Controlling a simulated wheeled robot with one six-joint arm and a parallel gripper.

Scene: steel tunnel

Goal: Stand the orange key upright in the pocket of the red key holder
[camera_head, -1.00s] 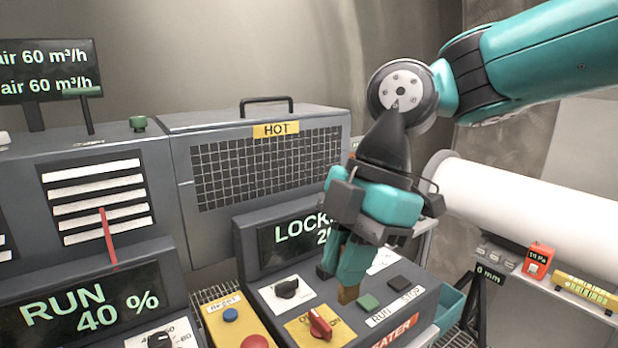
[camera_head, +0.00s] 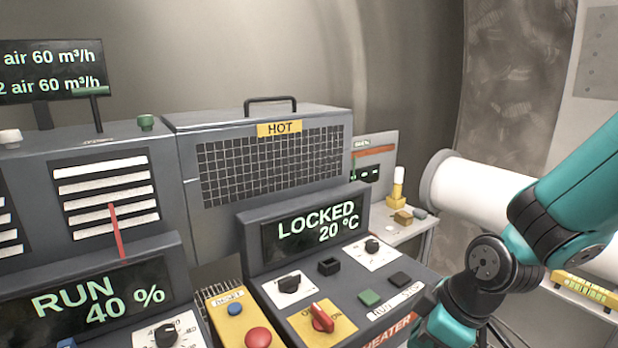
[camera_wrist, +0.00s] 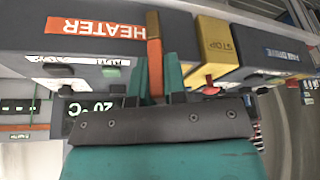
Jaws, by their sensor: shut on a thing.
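My gripper (camera_wrist: 157,82) is shut on the orange key (camera_wrist: 153,45), which shows in the wrist view as a narrow orange and tan bar between the teal fingers, its far end pointing to the top of the picture. The key passes in front of the grey heater panel in that view; I cannot tell whether it touches anything. In the head view the gripper and key are out of frame, and only my arm shows at the lower right. I cannot make out the red key holder in either current view; my arm covers the side shelf's front area.
The heater panel (camera_head: 385,327) carries a red switch (camera_head: 321,316), black knobs, buttons and a small black square socket (camera_head: 329,266). Its display (camera_head: 312,226) reads LOCKED 20 °C. A red emergency button (camera_head: 257,337) is at its left. A white pipe (camera_head: 475,195) lies at the right.

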